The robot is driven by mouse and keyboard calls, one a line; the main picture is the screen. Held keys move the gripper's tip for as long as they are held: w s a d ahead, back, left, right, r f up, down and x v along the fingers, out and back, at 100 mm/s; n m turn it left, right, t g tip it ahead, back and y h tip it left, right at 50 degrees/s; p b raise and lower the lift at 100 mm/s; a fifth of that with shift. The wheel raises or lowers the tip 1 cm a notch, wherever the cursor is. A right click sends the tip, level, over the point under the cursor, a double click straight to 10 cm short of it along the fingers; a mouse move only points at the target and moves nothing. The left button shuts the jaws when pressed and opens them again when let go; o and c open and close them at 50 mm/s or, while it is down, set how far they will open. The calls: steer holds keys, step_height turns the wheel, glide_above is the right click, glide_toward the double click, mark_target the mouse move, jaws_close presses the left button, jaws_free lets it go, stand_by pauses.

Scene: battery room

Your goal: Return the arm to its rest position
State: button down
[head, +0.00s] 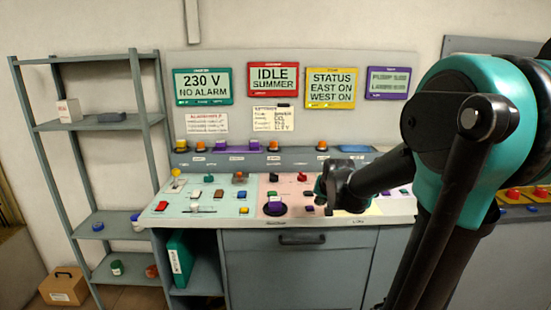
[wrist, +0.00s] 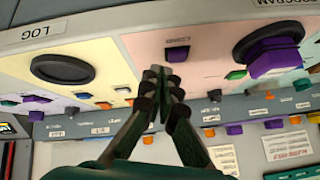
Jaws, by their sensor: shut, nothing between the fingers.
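My arm (head: 470,130) reaches in from the right side of the head view, in front of the control desk. My gripper (head: 328,188) is above the right part of the desk's sloped panel (head: 205,205). In the wrist view, which shows the desk upside down, my gripper (wrist: 160,72) has its fingertips together with nothing between them. Its tips point at the panel between a dark round knob (wrist: 62,69) and a purple knob (wrist: 274,58). I cannot tell whether the tips touch the panel. My arm hides part of the desk's right side.
Small buttons and switches crowd the panel. A grey shelf rack (head: 98,124) stands left, with a cardboard box (head: 66,286) on the floor. Red buttons (head: 513,193) are at far right.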

steer(key=s+f+n+g, duration=0.1)
steer(key=s+f, duration=0.3)
steer(key=s, duration=0.4)
steer(key=s+d+f+n+g, duration=0.1)
steer(key=s+f, duration=0.3)
steer(key=s, duration=0.4)
steer(key=s+f+n+g, duration=0.1)
steer(key=s+f, duration=0.3)
steer(key=s, duration=0.4)
steer(key=shift+s+d+f+n+g, duration=0.2)
steer(key=shift+s+f+n+g, duration=0.1)
steer(key=shift+s+f+g, duration=0.1)
